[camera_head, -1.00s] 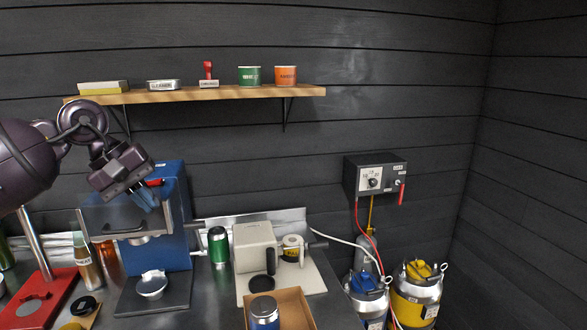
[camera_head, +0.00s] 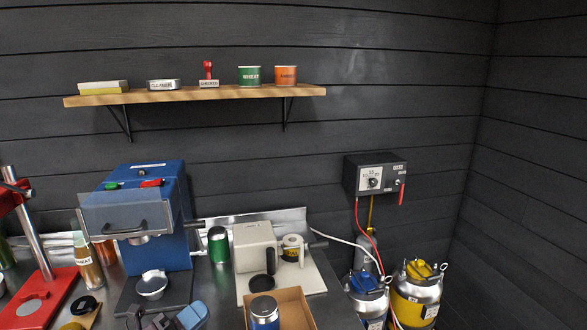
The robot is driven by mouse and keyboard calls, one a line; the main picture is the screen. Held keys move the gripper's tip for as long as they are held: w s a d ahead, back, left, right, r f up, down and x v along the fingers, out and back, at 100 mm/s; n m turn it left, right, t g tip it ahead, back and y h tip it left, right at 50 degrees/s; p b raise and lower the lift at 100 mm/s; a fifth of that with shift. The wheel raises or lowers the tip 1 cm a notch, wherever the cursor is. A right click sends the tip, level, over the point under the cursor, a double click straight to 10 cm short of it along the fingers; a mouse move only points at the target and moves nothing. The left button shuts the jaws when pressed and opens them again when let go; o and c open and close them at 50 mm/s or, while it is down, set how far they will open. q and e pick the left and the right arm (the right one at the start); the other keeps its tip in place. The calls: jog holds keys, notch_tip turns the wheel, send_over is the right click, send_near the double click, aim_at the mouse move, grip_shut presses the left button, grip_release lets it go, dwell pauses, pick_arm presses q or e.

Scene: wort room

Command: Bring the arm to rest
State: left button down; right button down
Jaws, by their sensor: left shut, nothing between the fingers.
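My left gripper (camera_head: 188,316) shows only in part at the bottom edge of the head view. Its grey-blue fingers are low in front of the blue machine (camera_head: 150,215), near the metal bench's front. They are shut with nothing between them. The rest of my left arm is out of the picture. My right gripper is not in view.
A red stand (camera_head: 42,298) is to the left. A beige grinder (camera_head: 254,248), a green can (camera_head: 218,245) and an open cardboard box (camera_head: 294,304) are to the right. A wooden shelf (camera_head: 200,95) hangs above.

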pick_arm(q)
jog(key=s+a+f+n+g+y, duration=0.1)
jog(key=s+a+f+n+y, duration=0.3)
jog(key=s+f+n+y, duration=0.3)
jog(key=s+a+f+n+g+y, duration=0.2)
jog(key=s+a+f+n+y, duration=0.3)
jog(key=f+n, duration=1.2)
jog(key=s+n+y, duration=0.3)
jog(key=s+n, duration=0.2)
jog(key=s, duration=0.1)
jog(key=shift+s+a, duration=0.3)
jog(key=shift+s, duration=0.1)
